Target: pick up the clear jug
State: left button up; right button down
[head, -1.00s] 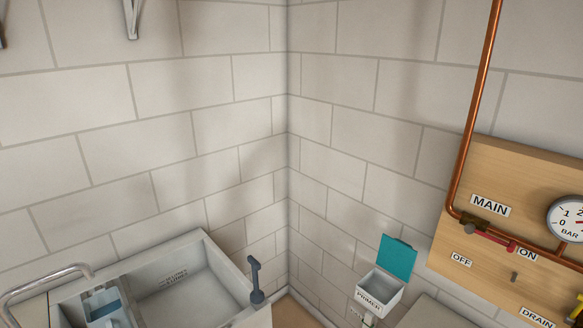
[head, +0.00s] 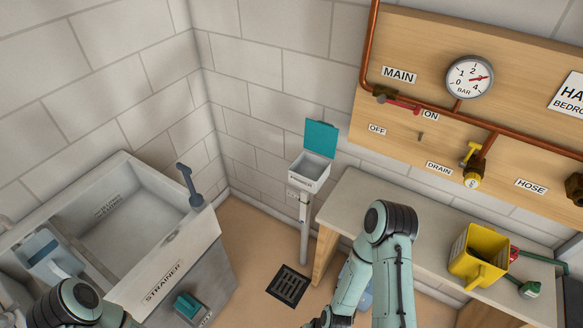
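A clear, bluish jug (head: 42,250) stands in the left part of the sink in the head view, near the left edge. My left arm's rounded joint covers the area just below it. Another bluish, see-through thing (head: 366,299) shows low beside the table, mostly hidden behind my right arm; I cannot tell what it is. My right arm rises in front of the table. Neither gripper shows in the picture.
The sink (head: 212,225) has a raised rim and a grey upright handle (head: 190,185). A primer box (head: 308,172) with an open teal lid stands on a post. A yellow bucket (head: 478,258) sits on the table (head: 345,200). Bare floor with a drain grate (head: 287,287) lies between.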

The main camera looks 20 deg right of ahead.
aim_at(42, 254)
jog(key=u, duration=1.5)
jog(key=z, duration=2.25)
jog(key=u, duration=2.25)
